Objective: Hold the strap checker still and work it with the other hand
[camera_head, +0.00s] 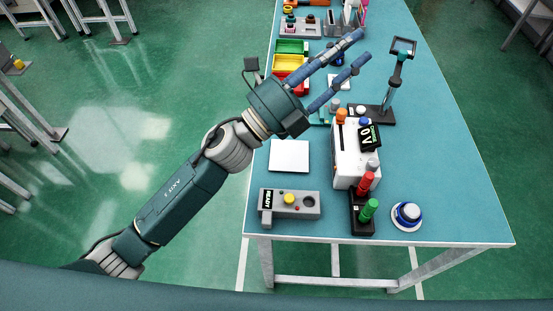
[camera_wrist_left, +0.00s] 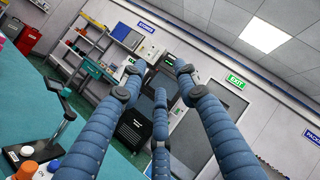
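A small grey box (camera_head: 308,205) with a yellow button and a black READY sign lies at the near left corner of the table; it looks like the strap checker. Nothing touches it. My left gripper (camera_head: 362,47) is well beyond it, above the far part of the table, its blue fingers spread and pointing away to the upper right. In the left wrist view the three fingers of my left gripper (camera_wrist_left: 160,82) stand apart with nothing between them. The grey box is not in the wrist view. My right gripper is in neither view.
The table (camera_head: 440,190) also holds a white square pad (camera_head: 289,156), a white meter box (camera_head: 344,163), red and green handled tools (camera_head: 368,208), a blue-and-white round button (camera_head: 407,215), a magnifier stand (camera_head: 391,85) and colored bins (camera_head: 291,62). The right side of the table is bare.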

